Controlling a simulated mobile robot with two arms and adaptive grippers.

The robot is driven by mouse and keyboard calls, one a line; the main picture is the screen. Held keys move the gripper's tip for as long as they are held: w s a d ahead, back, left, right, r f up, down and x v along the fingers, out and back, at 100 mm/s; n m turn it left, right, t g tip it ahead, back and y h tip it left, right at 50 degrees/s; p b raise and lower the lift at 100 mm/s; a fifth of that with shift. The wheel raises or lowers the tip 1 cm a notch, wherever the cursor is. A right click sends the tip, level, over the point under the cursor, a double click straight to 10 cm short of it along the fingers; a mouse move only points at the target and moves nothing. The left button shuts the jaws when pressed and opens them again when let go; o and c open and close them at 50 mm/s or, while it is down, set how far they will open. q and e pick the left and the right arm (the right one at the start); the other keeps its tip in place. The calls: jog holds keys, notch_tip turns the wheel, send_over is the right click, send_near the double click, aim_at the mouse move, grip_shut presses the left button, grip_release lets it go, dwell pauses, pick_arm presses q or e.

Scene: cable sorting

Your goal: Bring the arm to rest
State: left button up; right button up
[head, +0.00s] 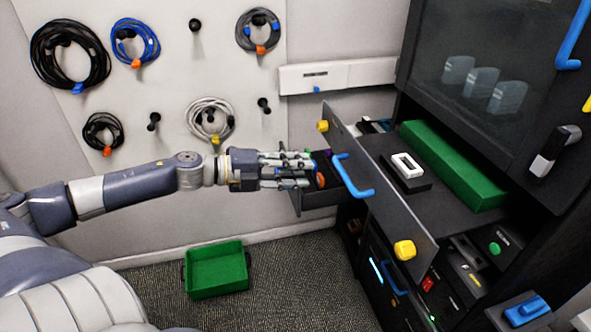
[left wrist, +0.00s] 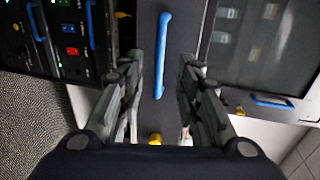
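My left arm (head: 130,190) reaches in from the left, stretched out toward the dark cabinet. My left gripper (head: 309,172) is in front of a grey panel (head: 385,212) with a blue handle (head: 352,176). In the left wrist view the gripper (left wrist: 162,60) has its fingers spread apart. The blue handle (left wrist: 160,55) appears between them, farther off, and nothing is held. In the head view a small open drawer (head: 322,197) with small coloured items lies just beyond and below the fingers. My right gripper is not in view.
Cable coils, such as a black one (head: 70,55) and a blue one (head: 135,42), hang on the wall board. A green bin (head: 217,270) stands on the carpet below the arm.

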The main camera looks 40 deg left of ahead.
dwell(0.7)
pick_arm(q)
jog(key=s+a+f+n+t+y, duration=0.1)
jog(key=a+f+n+t+y, duration=0.2)
jog(key=a+f+n+y, duration=0.85)
jog(key=s+a+f+n+g, duration=0.1)
jog(key=s+a+f+n, duration=0.2)
jog(key=f, duration=0.6)
jog(key=s+a+f+g, duration=0.2)
jog(key=s+f, duration=0.2)
jog(key=f, duration=0.4)
jog(key=s+a+f+n+g, duration=0.1)
jog(key=s+a+f+n, duration=0.2)
jog(key=f, duration=0.6)
jog(key=s+d+f+n+g, duration=0.25)
jog(key=s+d+f, duration=0.25)
jog(key=s+f, duration=0.35)
jog(key=s+d+f+n+g, duration=0.1)
jog(key=s+d+f+g, duration=0.2)
jog(key=s+d+f, duration=0.5)
jog(key=s+d+f+n+g+h, duration=0.1)
jog(key=s+d+f+g, duration=0.1)
jog(key=s+d+f, duration=0.4)
jog(key=s+d+f+n+g+h, duration=0.1)
jog(key=s+d+f+g, duration=0.1)
jog(key=s+d+f, duration=0.4)
jog(key=s+d, duration=0.4)
jog(key=d, duration=0.2)
jog(key=shift+s+d+g, duration=0.25)
jog(key=shift+s+g, duration=0.1)
